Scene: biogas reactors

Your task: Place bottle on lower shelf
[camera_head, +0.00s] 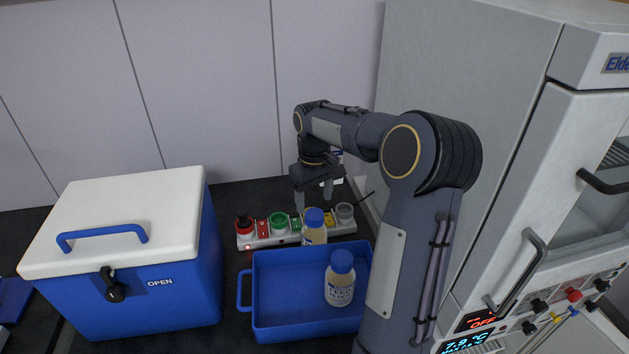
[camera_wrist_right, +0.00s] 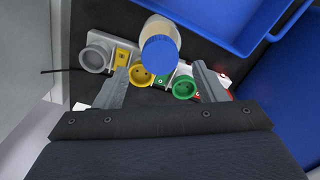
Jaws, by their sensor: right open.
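One bottle with a blue cap and pale yellow contents (camera_head: 314,234) stands between the blue tray and the socket strip, its lower part hidden by the tray's rim. It also shows in the right wrist view (camera_wrist_right: 160,42), ahead of the fingertips. A second bottle with a blue cap and white label (camera_head: 340,286) stands in the blue tray (camera_head: 290,322). My right gripper (camera_head: 314,196) is open and empty above the socket strip, just behind the first bottle; in its wrist view the fingers (camera_wrist_right: 160,84) are spread apart. My left gripper is out of view.
A socket strip (camera_head: 262,240) with coloured sockets lies behind the tray. A blue cooler box with a white lid (camera_head: 125,215) stands left. A tall white cabinet (camera_head: 470,75) stands right, with door handles and a wire shelf (camera_head: 616,154) partly visible. My right arm hides the tray's right side.

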